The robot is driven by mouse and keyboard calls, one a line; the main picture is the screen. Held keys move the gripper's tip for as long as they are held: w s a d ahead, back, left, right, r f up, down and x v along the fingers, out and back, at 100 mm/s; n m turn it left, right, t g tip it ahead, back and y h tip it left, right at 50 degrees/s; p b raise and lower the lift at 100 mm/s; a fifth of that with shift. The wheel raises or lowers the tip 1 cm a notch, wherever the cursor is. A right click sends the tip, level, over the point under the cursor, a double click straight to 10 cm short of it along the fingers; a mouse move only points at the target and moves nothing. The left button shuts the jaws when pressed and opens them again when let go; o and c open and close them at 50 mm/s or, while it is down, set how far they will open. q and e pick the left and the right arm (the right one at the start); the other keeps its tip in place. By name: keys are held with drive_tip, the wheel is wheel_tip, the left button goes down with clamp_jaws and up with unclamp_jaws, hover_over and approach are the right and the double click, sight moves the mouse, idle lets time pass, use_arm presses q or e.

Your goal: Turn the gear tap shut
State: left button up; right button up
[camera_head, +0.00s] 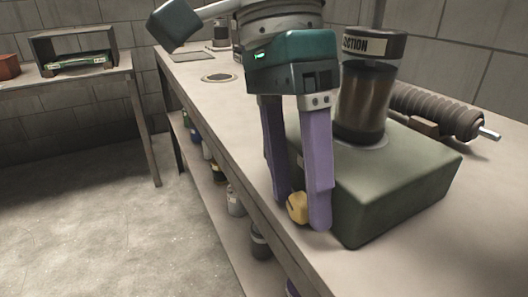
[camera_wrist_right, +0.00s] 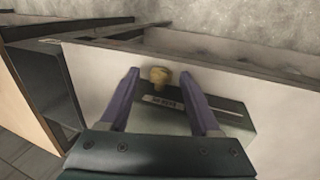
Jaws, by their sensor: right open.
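The gear tap, a small yellow knob (camera_head: 297,207), is on the near side of a green metal box (camera_head: 400,175) on the workbench. It also shows in the right wrist view (camera_wrist_right: 160,76), beside a small label plate (camera_wrist_right: 165,101) with lettering too small to read. My right gripper (camera_head: 303,212) points down with its purple fingers open. In the head view the knob lies between the fingertips. In the right wrist view the fingers (camera_wrist_right: 158,88) stand to either side of it. Contact cannot be made out. My left gripper is not in view.
A dark cylinder (camera_head: 366,95) with a partly hidden label stands on the box. A ribbed dark tube (camera_head: 437,110) lies behind it. Jars (camera_head: 236,200) stand on a shelf under the bench (camera_head: 225,110). A second table (camera_head: 75,95) is at the left; the floor between is clear.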

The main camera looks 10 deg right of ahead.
drive_tip(key=shift+f, duration=0.25)
clamp_jaws()
idle(0.4)
